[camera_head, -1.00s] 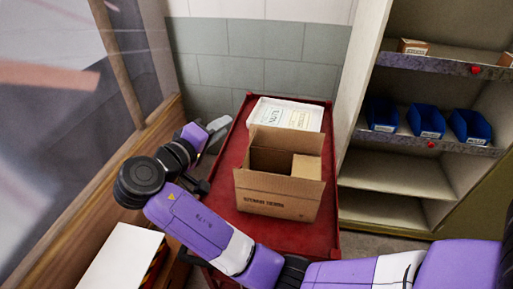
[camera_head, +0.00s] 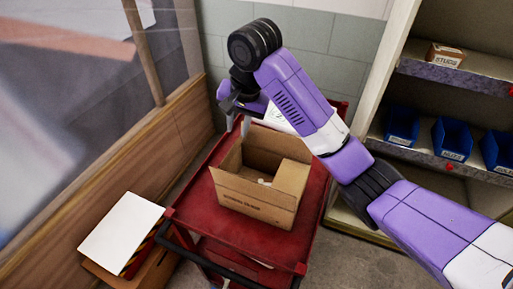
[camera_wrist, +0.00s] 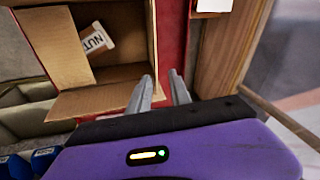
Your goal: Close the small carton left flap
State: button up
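The small open carton (camera_head: 250,190) sits on the red cart (camera_head: 190,212). Its left side panel (camera_head: 231,158) stands up in the head view; I cannot tell flap from wall there. In the wrist view the carton (camera_wrist: 118,48) is at upper left, with a flap (camera_wrist: 98,101) spread out along its near side and a wide brown panel (camera_wrist: 55,45) on its left. A white item marked NUTS (camera_wrist: 97,40) lies inside. My gripper (camera_wrist: 160,75) is open and empty, its fingers apart beside the carton's corner. In the head view it points down behind the carton (camera_head: 238,122).
A wooden wall ledge (camera_head: 165,145) runs along the left. A shelf with blue bins (camera_head: 452,138) stands at right. A white panel (camera_head: 120,233) lies on a low box at lower left.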

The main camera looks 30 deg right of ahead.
aim_at(229, 162)
jog(key=shift+s+a+f+m+g+y+b, duration=0.15)
jog(key=shift+a+f+m, duration=0.25)
jog(key=shift+f, duration=0.95)
jog(key=shift+a+f+m+g+y+b, duration=0.1)
jog(key=shift+a+f+m+y+b, duration=0.3)
jog(key=shift+f, duration=0.95)
jog(key=shift+s+a+f+m+g+y+p, duration=0.15)
jog(key=shift+a+f, duration=0.45)
jog(key=shift+f, duration=0.75)
grip_shut()
